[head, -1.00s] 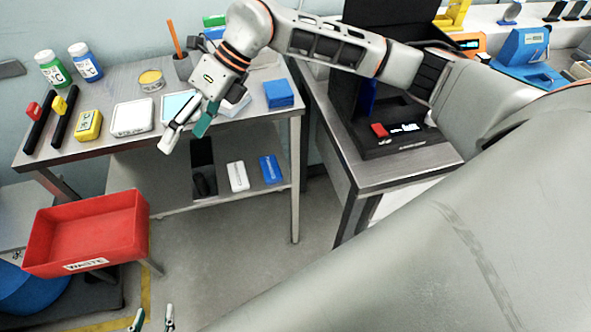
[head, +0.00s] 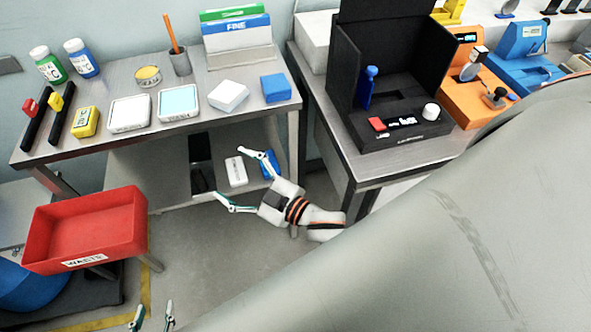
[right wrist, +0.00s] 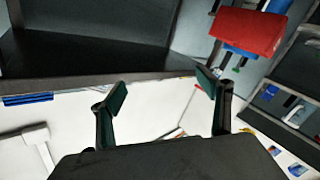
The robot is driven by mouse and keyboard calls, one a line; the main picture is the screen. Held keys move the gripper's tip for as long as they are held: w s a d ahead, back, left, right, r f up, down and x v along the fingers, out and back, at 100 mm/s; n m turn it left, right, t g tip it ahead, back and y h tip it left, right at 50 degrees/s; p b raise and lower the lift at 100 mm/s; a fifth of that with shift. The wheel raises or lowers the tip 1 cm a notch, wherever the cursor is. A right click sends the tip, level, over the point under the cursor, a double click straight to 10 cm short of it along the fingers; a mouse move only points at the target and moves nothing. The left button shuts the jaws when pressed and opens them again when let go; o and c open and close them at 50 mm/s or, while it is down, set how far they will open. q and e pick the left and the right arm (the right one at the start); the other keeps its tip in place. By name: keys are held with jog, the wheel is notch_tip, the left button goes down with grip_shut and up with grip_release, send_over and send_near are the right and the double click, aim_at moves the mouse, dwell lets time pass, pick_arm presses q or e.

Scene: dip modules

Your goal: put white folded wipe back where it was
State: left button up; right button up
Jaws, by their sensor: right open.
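The white folded wipe (head: 228,96) lies on the upper steel table in the head view, between the cyan-topped tray (head: 178,102) and the blue folded block (head: 275,88). It sits slightly askew and nothing holds it. My right gripper (head: 232,175) is open and empty, in front of the table below the wipe and apart from it. Its spread fingers also show in the right wrist view (right wrist: 157,98), with nothing between them. My left gripper (head: 152,316) shows only its fingertips at the bottom edge, apart and empty.
A white tray (head: 130,113), yellow box (head: 84,121) and pencil cup (head: 180,62) share the table. A white box (head: 236,171) is on the lower shelf behind my right gripper. The red waste bin (head: 88,232) stands left. A black booth (head: 395,100) stands right.

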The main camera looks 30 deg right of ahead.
jog(key=s+d+f+m+g+h, duration=0.2)
jog(key=s+d+f+m, duration=0.1)
jog(key=s+f, duration=0.4)
jog(key=s+d+f+m+g+h, duration=0.2)
jog(key=s+d+f, duration=0.3)
jog(key=f, duration=0.5)
jog(key=shift+s+d+f+m+g+h, duration=0.25)
jog(key=shift+s+m+g, duration=0.35)
jog(key=shift+s, duration=0.65)
jog(key=shift+a+r, duration=0.1)
